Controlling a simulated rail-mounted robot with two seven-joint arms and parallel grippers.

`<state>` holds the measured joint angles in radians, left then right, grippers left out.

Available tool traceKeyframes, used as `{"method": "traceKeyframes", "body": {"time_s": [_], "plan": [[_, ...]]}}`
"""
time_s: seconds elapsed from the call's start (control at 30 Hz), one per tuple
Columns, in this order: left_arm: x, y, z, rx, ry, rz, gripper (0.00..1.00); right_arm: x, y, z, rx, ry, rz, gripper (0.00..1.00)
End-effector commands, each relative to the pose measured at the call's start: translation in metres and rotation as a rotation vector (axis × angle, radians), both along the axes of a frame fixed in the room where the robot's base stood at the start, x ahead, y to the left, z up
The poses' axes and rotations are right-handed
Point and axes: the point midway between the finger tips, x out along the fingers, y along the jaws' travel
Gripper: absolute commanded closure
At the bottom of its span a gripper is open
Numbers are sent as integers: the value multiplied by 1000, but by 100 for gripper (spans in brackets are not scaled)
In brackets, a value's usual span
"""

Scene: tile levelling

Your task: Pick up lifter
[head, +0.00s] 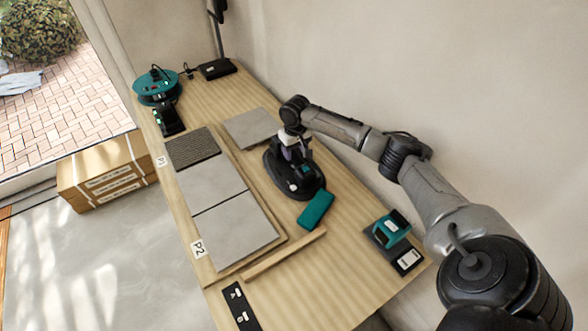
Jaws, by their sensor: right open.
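The lifter appears to be the black device with a broad rounded base (312,188), standing on the wooden table right of the tiles. My right gripper (292,155) reaches in from the right and points down over the lifter's far part. Its jaws are open. The gripper and wrist hide part of the lifter's top, and I cannot tell whether the fingers touch it or straddle a handle. My left gripper is not in view.
Grey tiles (233,224) lie on a board marked P2. A loose tile (251,128) lies behind the lifter. A teal block (316,209) lies close in front of it, near a wooden strip (283,254). A teal tool (391,229) stands right; a teal reel (153,88) stands far left.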

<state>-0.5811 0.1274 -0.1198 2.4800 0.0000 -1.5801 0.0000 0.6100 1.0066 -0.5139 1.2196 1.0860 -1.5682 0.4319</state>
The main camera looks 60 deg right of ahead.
Motion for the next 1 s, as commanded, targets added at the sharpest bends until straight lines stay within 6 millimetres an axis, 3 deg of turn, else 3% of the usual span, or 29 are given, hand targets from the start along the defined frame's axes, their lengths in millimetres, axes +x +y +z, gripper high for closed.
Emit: {"method": "traceKeyframes", "body": {"time_s": [0.33,0.63,1.0], "plan": [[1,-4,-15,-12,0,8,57,1,1,-44,0,2,0,45],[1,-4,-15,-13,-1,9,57,1,1,-48,-1,0,0,45],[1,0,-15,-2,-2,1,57,1,1,-48,-1,0,0,80]]}}
